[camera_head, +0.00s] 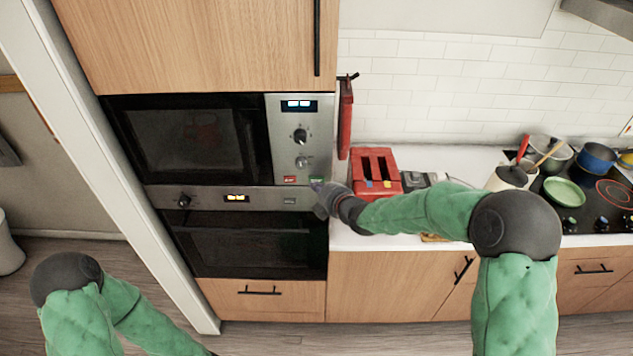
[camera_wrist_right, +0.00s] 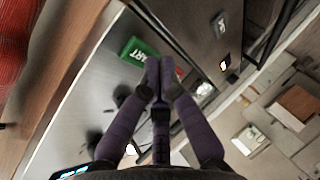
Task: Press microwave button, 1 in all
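The microwave (camera_head: 190,140) is built into a wooden cabinet, with a steel control panel (camera_head: 284,135) at its right. The panel has a lit display (camera_head: 299,106), two dark knobs, a red button (camera_head: 290,179) and a green button (camera_head: 316,181). The wrist view shows the green button (camera_wrist_right: 136,50) with white lettering, and part of the red one beyond the fingers. My right gripper (camera_head: 315,187) is at the panel's lower right corner. In the wrist view its purple fingertips (camera_wrist_right: 159,72) are together, at the green button's edge. I cannot tell if they touch it. My left gripper is out of view.
An oven (camera_head: 250,245) sits below the microwave. A red toaster (camera_head: 374,172) stands on the white counter to the right, beside my right forearm. A red cloth (camera_head: 345,118) hangs by the cabinet. Pots and a green bowl (camera_head: 564,192) are at the far right.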

